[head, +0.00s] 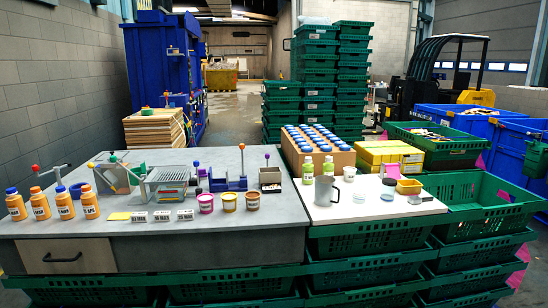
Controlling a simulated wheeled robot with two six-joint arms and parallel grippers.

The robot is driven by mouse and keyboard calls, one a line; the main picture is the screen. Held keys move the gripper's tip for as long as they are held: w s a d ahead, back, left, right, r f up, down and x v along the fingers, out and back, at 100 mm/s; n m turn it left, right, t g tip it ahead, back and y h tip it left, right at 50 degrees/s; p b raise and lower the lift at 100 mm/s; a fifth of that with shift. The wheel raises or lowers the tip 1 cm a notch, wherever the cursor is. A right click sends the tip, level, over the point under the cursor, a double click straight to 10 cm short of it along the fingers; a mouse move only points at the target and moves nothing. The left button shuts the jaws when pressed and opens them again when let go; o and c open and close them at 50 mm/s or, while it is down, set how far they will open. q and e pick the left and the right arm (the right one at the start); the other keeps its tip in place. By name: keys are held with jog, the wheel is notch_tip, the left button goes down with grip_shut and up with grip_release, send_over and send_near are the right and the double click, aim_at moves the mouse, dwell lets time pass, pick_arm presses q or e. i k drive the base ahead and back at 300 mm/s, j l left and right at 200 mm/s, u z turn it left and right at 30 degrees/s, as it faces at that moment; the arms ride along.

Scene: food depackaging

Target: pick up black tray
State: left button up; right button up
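No black tray stands out clearly. The nearest match is a small dark open-topped box (270,178) with pale contents, on the grey table (240,235) right of the blue fixture (228,182). A small flat dark item (420,200) lies on the white board (345,211) at the right; it is too small to make out. Neither of my grippers is in view, and nothing is seen being held.
Orange bottles (40,204) stand at the table's left, with several cups (229,202) along the front. A grey jug (326,190) and yellow container (409,186) stand on the board. Green crates (365,236) support it.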

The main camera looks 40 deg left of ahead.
aim_at(268, 188)
jog(key=u, duration=1.25)
